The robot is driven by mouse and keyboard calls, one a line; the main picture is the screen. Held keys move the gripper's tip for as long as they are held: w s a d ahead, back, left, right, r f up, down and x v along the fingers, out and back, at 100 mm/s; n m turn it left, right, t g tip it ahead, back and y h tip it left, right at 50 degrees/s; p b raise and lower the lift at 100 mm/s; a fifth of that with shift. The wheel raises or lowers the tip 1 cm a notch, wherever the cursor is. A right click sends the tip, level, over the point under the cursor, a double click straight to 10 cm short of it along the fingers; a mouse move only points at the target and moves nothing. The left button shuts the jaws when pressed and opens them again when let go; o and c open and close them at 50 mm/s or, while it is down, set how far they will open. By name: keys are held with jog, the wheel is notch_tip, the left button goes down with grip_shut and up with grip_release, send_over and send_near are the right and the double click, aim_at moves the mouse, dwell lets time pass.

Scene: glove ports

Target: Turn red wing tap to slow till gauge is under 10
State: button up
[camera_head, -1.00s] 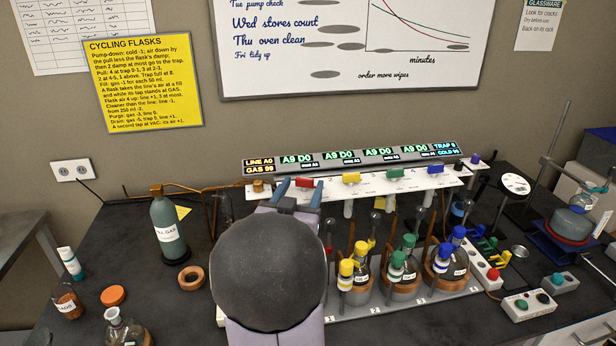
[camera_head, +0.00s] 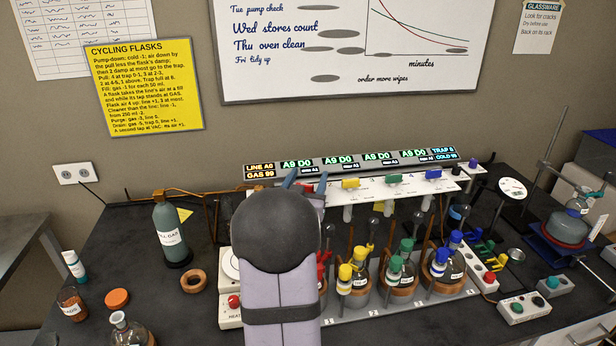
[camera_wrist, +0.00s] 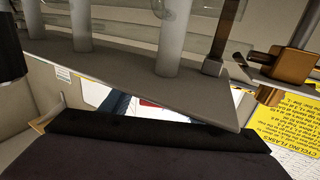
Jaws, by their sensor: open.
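My gripper (camera_head: 306,181) is at the left end of the white tap rail (camera_head: 402,188), its two blue-grey fingertips spread apart. The readout strip (camera_head: 352,160) above the rail shows LINE with an unclear digit, GAS 99, and A9 D0 over the stations. A round white dial (camera_head: 512,188) stands at the right, too small to read.
Yellow (camera_head: 351,183), green (camera_head: 394,178) and blue (camera_head: 433,174) taps sit along the rail. Several capped flasks stand in front. A gas bottle (camera_head: 169,235) and cork ring (camera_head: 193,280) are at the left. Dark bench between them is clear.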

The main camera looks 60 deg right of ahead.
jog(key=c, duration=1.1)
jog(key=shift+o, duration=0.2)
jog(key=shift+m+g, duration=0.3)
jog(key=shift+g, duration=0.1)
jog(key=shift+s+m+g+h+p, duration=0.25)
jog(key=shift+m+g, duration=0.3)
jog(key=shift+g, duration=0.3)
jog(key=shift+s+m+g+h+p, duration=0.15)
jog(key=shift+m+g+h, duration=0.1)
jog(key=shift+m+g, duration=0.45)
jog(key=shift+s+m+g+p, duration=0.25)
jog(key=shift+m+g, duration=0.25)
jog(key=shift+g, duration=0.4)
jog(key=shift+s+m+g+p, duration=0.15)
jog(key=shift+m+g+p, duration=0.25)
jog(key=shift+g, duration=0.45)
jog(key=shift+s+m+g+p, duration=0.2)
jog(key=shift+m+g, duration=0.35)
jog(key=shift+g, duration=0.35)
jog(key=o, duration=1.1)
jog(key=shift+c, duration=0.2)
